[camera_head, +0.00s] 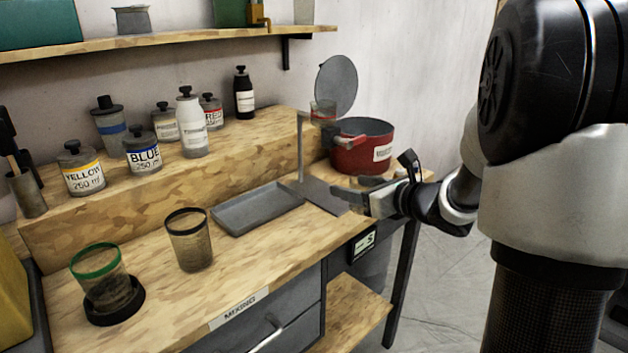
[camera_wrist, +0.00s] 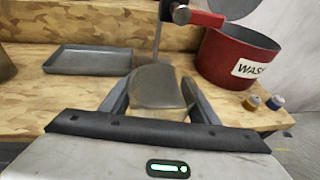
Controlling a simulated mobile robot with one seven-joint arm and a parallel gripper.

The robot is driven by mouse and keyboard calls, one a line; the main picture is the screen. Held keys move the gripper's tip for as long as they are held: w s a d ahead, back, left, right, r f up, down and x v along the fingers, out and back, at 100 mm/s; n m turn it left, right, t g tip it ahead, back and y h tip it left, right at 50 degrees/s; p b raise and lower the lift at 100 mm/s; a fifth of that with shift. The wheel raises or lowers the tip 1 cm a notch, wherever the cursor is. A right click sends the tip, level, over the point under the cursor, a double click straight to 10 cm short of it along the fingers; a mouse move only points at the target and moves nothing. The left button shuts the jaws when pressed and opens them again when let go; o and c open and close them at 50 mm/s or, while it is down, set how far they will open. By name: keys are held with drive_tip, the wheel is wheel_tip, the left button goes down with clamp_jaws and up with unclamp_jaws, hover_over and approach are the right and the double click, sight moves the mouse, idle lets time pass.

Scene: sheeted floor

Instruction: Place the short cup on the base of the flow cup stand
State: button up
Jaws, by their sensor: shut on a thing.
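My gripper (camera_head: 368,197) is shut on the short cup (camera_wrist: 158,88), a small grey-brown translucent cup held between the two fingers. In the head view the cup (camera_head: 372,181) shows only partly above the fingers. The flow cup stand has a thin upright pole (camera_head: 301,150), a flat dark grey base (camera_head: 326,197) and a red-rimmed flow cup (camera_head: 322,113) at the top. My gripper is at the right end of the base. In the wrist view the pole (camera_wrist: 157,42) rises just behind the held cup. I cannot tell whether the cup touches the base.
A red waste pot (camera_head: 362,150) with its lid raised stands behind my gripper. A grey tray (camera_head: 256,209) lies left of the stand. A black-rimmed cup (camera_head: 189,240) and green-rimmed cup (camera_head: 105,280) stand further left. Several bottles line the raised step.

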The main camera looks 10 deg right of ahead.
hover_over(315, 187)
drive_tip(key=shift+a, duration=0.1)
drive_tip(key=shift+f+b, duration=0.75)
drive_tip(key=shift+f, duration=1)
drive_tip(key=shift+f, duration=0.25)
drive_tip(key=o, duration=1.1)
drive_tip(key=shift+o, duration=0.2)
drive_tip(key=shift+r, duration=0.15)
drive_tip(key=shift+r, duration=0.2)
drive_tip(key=p+v, duration=0.1)
drive_tip(key=v, duration=1.1)
drive_tip(key=shift+f, duration=0.1)
